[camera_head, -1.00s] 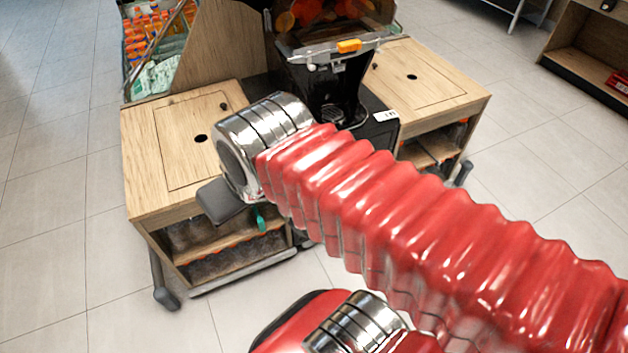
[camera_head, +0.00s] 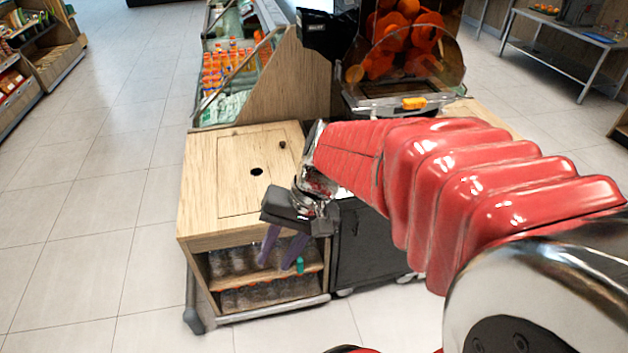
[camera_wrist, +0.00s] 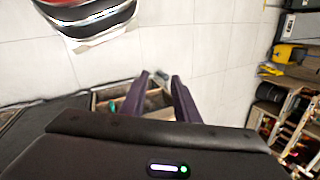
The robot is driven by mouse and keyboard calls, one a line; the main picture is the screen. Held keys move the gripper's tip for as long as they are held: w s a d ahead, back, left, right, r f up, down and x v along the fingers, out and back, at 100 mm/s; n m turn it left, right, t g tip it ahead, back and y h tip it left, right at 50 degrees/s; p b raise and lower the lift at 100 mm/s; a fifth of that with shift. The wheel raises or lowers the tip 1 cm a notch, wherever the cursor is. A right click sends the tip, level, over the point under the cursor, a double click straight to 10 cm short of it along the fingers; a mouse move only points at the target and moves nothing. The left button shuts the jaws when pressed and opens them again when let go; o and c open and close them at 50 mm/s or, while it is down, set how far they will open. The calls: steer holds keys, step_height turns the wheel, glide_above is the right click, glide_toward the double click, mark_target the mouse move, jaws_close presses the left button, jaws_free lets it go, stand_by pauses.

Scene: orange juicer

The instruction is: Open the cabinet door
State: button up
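The dark cabinet (camera_head: 375,245) stands under the juicer, right of the wooden counter. Its flat black front looks like the door and appears shut; no handle is clear, and my arm covers its upper part. My gripper (camera_head: 282,252) hangs in front of the counter's open shelves, left of the black front, fingers pointing down. Its two purple fingers are apart with nothing between them. In the wrist view the fingers (camera_wrist: 160,90) are also apart, with part of the wooden shelves beyond them.
The wooden counter (camera_head: 205,205) holds several clear bottles on its lower shelves, and a small green item (camera_head: 300,265) shows there. The juicer (camera_head: 400,60) with oranges stands above. A bottle display (camera_head: 235,65) is behind. Tiled floor (camera_head: 95,230) is clear at left.

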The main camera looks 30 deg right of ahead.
steer(key=w+d+f+m+t+y, duration=0.7)
steer(key=w+d+f+m+t, duration=0.2)
steer(key=w+d+f+m, duration=0.65)
steer(key=m+t+h, duration=0.8)
steer(key=m+h, duration=0.5)
steer(key=m, duration=0.3)
glide_toward(358, 228)
steer(key=s, duration=0.5)
steer(key=shift+a+r, duration=0.15)
steer(key=shift+r, duration=0.05)
steer(key=w, duration=0.9)
steer(key=w+d, duration=0.1)
steer(key=w, duration=0.3)
steer(key=shift+w, duration=0.35)
